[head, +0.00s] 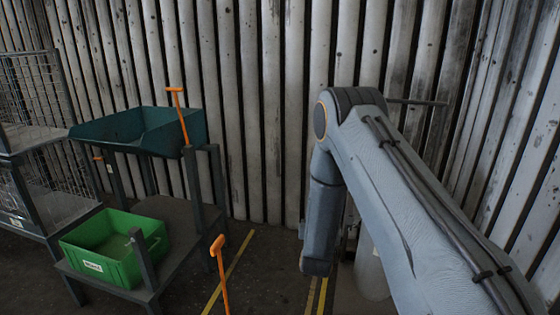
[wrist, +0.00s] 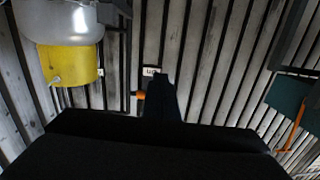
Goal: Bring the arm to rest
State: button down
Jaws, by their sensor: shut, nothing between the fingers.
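My gripper (wrist: 161,82) shows in the wrist view as a dark shape rising from the bottom centre, with its narrow fingers together and nothing held. In the head view my arm comes in from the lower right, bends at the elbow near the middle, and its forearm hangs down in front of the slatted wall. The fingers cannot be made out in the head view. In the wrist view the slatted wall lies behind the fingers, with no object seen touching them.
In the head view a teal bin (head: 140,128) tops a dark stand at left, and a green crate (head: 113,249) sits on its lower shelf. Orange handles (head: 175,90) stick up nearby. A wire cage (head: 40,140) stands far left. A yellow object (wrist: 68,63) shows in the wrist view.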

jog(key=s+a+r+n+g+y+p, duration=0.2)
jog(key=s+r+g+y+p, duration=0.2)
jog(key=s+r+g, duration=0.6)
jog(key=s+d+r+g+p, duration=0.1)
jog(key=s+r+g+p, duration=0.1)
jog(key=s, duration=1.5)
jog(key=s+r+n+g+p, duration=0.1)
jog(key=s+r+g, duration=0.4)
jog(key=s, duration=1.2)
notch_tip(320, 180, up, 2)
jog(key=shift+d+r+y+p, duration=0.25)
jog(key=shift+d+y+p, duration=0.1)
jog(key=shift+p, duration=0.4)
